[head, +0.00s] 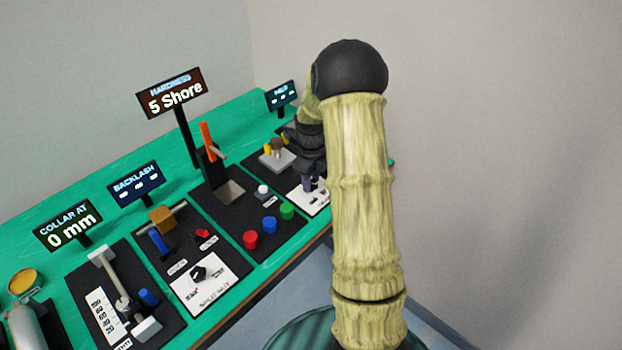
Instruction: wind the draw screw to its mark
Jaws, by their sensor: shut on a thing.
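My gripper (311,184) is at the rightmost dark panel, low over its white plate (316,203). It is shut on a small part that its fingers and my arm mostly hide. I cannot tell what that part is. No part is readable as the draw screw. A display (68,225) reading "COLLAR AT 0 mm" stands at the left, behind a panel with a grey slide (112,275), a white scale (103,318) and a blue handle (149,297).
The green bench (110,180) holds several dark panels.

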